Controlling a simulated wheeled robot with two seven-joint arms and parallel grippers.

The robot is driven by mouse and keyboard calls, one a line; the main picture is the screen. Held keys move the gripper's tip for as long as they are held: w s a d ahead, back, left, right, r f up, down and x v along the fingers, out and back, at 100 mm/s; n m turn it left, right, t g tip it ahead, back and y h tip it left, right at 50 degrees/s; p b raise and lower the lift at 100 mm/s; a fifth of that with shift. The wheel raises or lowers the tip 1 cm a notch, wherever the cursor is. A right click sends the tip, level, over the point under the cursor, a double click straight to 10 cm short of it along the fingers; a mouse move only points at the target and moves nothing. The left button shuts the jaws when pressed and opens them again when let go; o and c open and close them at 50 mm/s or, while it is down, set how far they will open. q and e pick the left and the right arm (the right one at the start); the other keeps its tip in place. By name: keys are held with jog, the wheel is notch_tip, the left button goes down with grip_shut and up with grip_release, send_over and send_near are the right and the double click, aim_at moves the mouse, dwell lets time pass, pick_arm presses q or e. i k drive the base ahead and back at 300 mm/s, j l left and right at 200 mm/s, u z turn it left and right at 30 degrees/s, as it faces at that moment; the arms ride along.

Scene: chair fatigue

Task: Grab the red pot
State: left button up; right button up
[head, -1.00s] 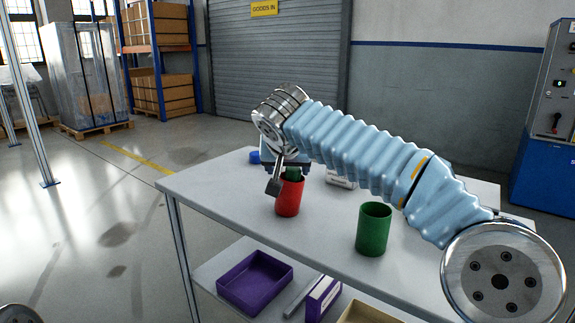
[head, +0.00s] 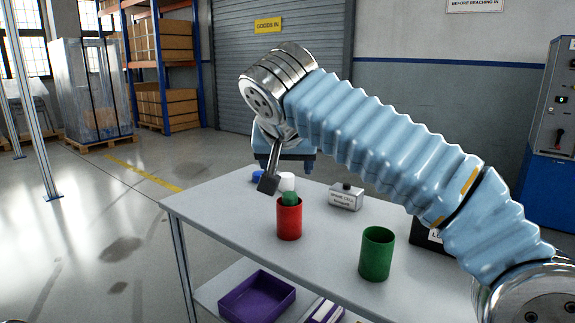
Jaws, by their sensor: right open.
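The red pot (head: 289,220) stands upright on the grey table (head: 225,208), with a green thing (head: 290,198) showing at its mouth. My right gripper (head: 276,180) hangs above and to the upper left of the pot in the picture. One dark finger shows clearly, apart from the pot; the other is mostly hidden by the gripper body. The gripper is open and holds nothing visible. My left gripper is out of view.
A green pot (head: 376,254) stands to the right, near the front edge. A purple tray (head: 257,299) is on the lower shelf. The table's left part is clear.

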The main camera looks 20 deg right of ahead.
aim_at(289, 220)
jog(key=k+j, duration=0.25)
jog(key=k, duration=0.25)
jog(key=k+j, duration=0.2)
jog(key=k, duration=0.25)
